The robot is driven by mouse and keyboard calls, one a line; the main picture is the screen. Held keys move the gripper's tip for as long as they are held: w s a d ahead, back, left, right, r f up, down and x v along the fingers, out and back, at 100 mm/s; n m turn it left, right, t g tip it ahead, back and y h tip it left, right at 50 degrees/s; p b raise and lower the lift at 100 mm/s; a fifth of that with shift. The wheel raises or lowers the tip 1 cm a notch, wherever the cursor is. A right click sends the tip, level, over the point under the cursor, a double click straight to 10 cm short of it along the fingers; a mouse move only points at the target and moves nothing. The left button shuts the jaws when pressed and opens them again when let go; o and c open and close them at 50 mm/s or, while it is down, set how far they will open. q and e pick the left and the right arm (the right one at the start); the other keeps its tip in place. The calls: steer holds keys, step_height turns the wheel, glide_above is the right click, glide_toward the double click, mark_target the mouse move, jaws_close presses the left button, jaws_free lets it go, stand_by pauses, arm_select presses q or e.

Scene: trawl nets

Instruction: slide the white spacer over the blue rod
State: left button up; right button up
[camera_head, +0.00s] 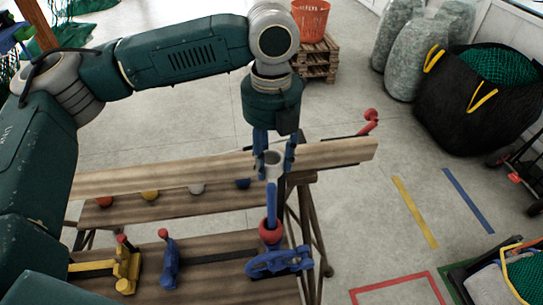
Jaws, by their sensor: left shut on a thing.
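My left gripper (273,155) points down over the wooden workbench and is shut on the white spacer (273,165), a short pale ring with a finger on each side. The blue rod (271,205) stands upright just below the spacer, in line with it in the picture. I cannot tell whether the rod's top is inside the spacer or just under it. A red ring or ball (270,233) sits low around the rod, above a blue clamp (280,261). My right gripper is not in view.
The workbench (215,275) carries a yellow clamp (127,268) and another blue clamp (170,265). Several coloured balls lie along its back plank, including a yellow one (150,195). An orange bucket (311,18) stands on pallets behind.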

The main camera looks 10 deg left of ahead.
mark_target(271, 185)
arm_select(q)
steer(key=shift+f, duration=0.45)
steer(key=shift+w+f+b, duration=0.1)
steer(key=shift+f+b, duration=0.4)
steer(key=shift+b, duration=0.35)
step_height(271, 185, down, 3)
steer(key=b, duration=0.3)
steer(key=shift+r, duration=0.15)
steer(key=shift+f, duration=1.5)
steer(key=o, duration=1.2)
